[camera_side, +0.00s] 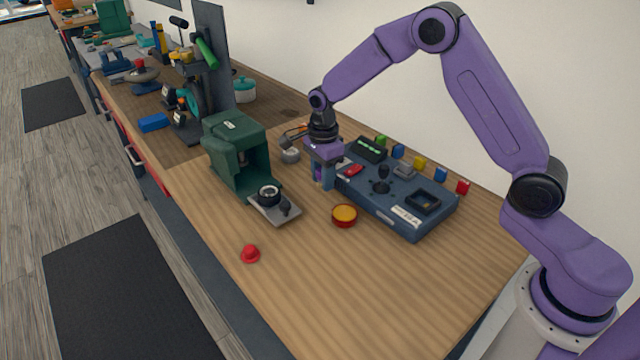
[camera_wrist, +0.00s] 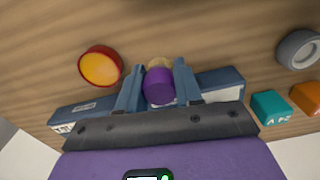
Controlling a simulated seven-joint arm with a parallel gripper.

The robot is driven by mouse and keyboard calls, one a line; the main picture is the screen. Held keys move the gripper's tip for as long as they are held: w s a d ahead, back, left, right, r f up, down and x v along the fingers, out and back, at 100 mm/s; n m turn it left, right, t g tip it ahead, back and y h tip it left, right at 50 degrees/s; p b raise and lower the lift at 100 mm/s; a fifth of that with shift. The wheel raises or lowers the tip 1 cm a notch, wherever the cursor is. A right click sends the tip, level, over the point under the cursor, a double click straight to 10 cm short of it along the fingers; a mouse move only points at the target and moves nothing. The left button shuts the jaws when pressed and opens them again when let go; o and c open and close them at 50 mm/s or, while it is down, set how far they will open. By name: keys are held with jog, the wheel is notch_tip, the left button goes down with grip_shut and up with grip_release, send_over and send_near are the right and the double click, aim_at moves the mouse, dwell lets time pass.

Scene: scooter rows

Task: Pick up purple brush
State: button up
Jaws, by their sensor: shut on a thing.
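The purple brush (camera_wrist: 159,88) shows in the wrist view as a purple handle with a tan tip, between the two blue-grey fingers of my gripper (camera_wrist: 156,70). The fingers are shut on it from left and right. In the side view my gripper (camera_side: 322,184) points down over the wooden bench, beside the left end of a dark blue control box. There the brush is mostly hidden by the fingers. I cannot tell whether the brush touches the bench.
The control box (camera_side: 402,222) stands close to the right of my gripper. An orange-filled red dish (camera_side: 344,216) is in front, also in the wrist view (camera_wrist: 100,66). A green machine (camera_side: 232,126) and a grey pot (camera_side: 291,156) stand left. The front bench is mostly clear around a red cap (camera_side: 250,254).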

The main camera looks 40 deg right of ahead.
jog(key=s+d+r, duration=0.1)
jog(key=s+r, duration=0.7)
jog(key=s, duration=0.5)
jog(key=shift+d+r, duration=0.3)
jog(key=shift+r, duration=0.1)
jog(key=o, duration=0.4)
jog(key=c, duration=0.3)
jog(key=w+a+f, duration=0.1)
jog(key=w+f, duration=0.1)
jog(key=w+a+f, duration=0.1)
jog(key=w, duration=0.1)
jog(key=shift+a+f, duration=0.2)
jog(key=shift+f, duration=0.15)
jog(key=shift+w+f, duration=0.1)
jog(key=shift+f, duration=2.9)
